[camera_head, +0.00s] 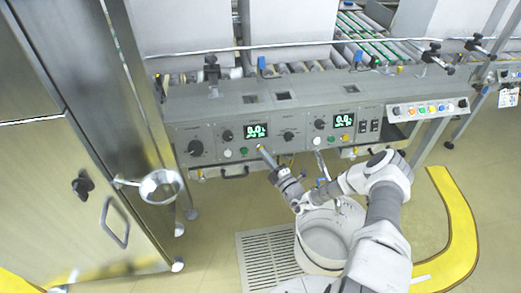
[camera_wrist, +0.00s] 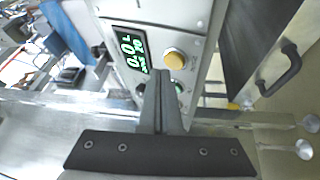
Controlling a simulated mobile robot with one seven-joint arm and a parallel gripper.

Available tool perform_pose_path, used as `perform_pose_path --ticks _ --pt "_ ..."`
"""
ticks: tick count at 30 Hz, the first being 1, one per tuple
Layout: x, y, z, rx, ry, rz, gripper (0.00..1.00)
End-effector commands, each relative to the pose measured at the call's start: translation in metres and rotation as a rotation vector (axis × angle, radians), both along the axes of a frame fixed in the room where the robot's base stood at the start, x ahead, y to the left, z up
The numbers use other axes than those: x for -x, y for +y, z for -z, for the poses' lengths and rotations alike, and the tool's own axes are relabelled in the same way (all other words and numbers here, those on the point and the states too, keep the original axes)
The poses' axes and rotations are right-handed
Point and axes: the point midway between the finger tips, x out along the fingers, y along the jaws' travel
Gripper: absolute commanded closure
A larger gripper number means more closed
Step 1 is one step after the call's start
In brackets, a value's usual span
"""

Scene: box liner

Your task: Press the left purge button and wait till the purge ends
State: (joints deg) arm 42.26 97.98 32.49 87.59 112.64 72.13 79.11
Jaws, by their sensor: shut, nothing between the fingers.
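The control panel (camera_head: 200,125) has two display sections. The left display (camera_head: 256,131) is lit green and reads about 0.0; a similar display shows in the wrist view (camera_wrist: 130,50). Below the left display are a white button (camera_head: 228,153) and a green button (camera_head: 244,150). A round yellow button (camera_wrist: 175,59) sits beside the display in the wrist view, with a green button (camera_wrist: 178,87) partly behind the fingers. My gripper (camera_head: 263,151) is shut and empty, its tips (camera_wrist: 160,74) close to the panel near these buttons. Contact cannot be told; button labels are unreadable.
The right section has its own display (camera_head: 344,120) and yellow button (camera_head: 346,137). A white bin (camera_head: 325,250) stands on the floor below my arm. A yellow curved floor strip (camera_head: 458,225) is at right.

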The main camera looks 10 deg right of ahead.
Motion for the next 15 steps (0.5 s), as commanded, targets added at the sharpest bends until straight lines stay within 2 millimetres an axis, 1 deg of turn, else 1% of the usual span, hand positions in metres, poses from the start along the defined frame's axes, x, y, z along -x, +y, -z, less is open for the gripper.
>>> perform_pose_path --ticks 7,15 --pt "-0.0072 -0.0005 0.0034 -0.001 -0.002 0.001 1.00" --pt "-0.0074 -0.0003 0.0023 0.000 -0.001 0.000 1.00"
